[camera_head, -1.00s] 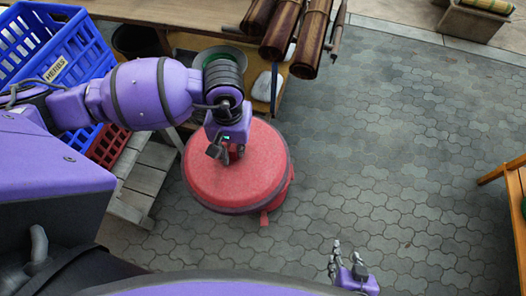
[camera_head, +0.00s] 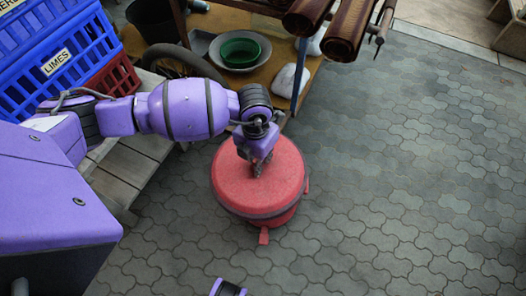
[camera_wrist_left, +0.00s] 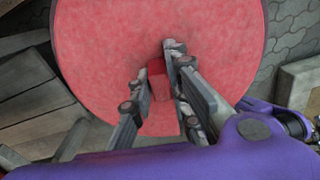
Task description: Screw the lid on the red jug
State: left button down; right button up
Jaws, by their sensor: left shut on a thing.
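The red lid (camera_head: 233,185) is a wide round disc lying on top of the red jug (camera_head: 284,217), and I cannot tell whether it is screwed tight. The jug stands upright on the paving, with small red tabs on its side and a dark band below the lid. My left gripper (camera_head: 258,170) reaches down over the lid's middle. In the left wrist view its fingers (camera_wrist_left: 156,72) are shut around the small red knob (camera_wrist_left: 157,67) on the lid (camera_wrist_left: 100,45). My right gripper's fingers are not in view.
Blue crates (camera_head: 75,60) and a red crate (camera_head: 115,82) stand at the upper left by a wooden bench (camera_head: 125,165). A table with a green bowl (camera_head: 240,50) and brown tubes (camera_head: 345,30) is behind the jug. The paving (camera_head: 420,190) to the right is clear.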

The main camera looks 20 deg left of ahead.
pick_arm(q)
jog(key=w+f+n+b, duration=0.3)
jog(key=f+n+b, duration=0.3)
jog(key=f+n, duration=0.1)
jog(key=w+f+n+b, duration=0.4)
jog(key=f+n+b, duration=0.2)
jog(key=f, duration=0.4)
jog(key=shift+w+f+n+b, duration=0.3)
jog(key=shift+n+b, duration=0.1)
jog(key=shift+n, duration=0.2)
jog(key=shift+w+d+r, duration=0.1)
jog(key=shift+w+d, duration=0.2)
jog(key=shift+w, duration=0.45)
jog(key=shift+f+p, duration=0.35)
jog(key=shift+p, duration=0.4)
dwell(1.7)
dwell(0.5)
jog(key=m, duration=1.9)
jog(key=shift+s+a+f, duration=0.1)
jog(key=shift+f, duration=0.15)
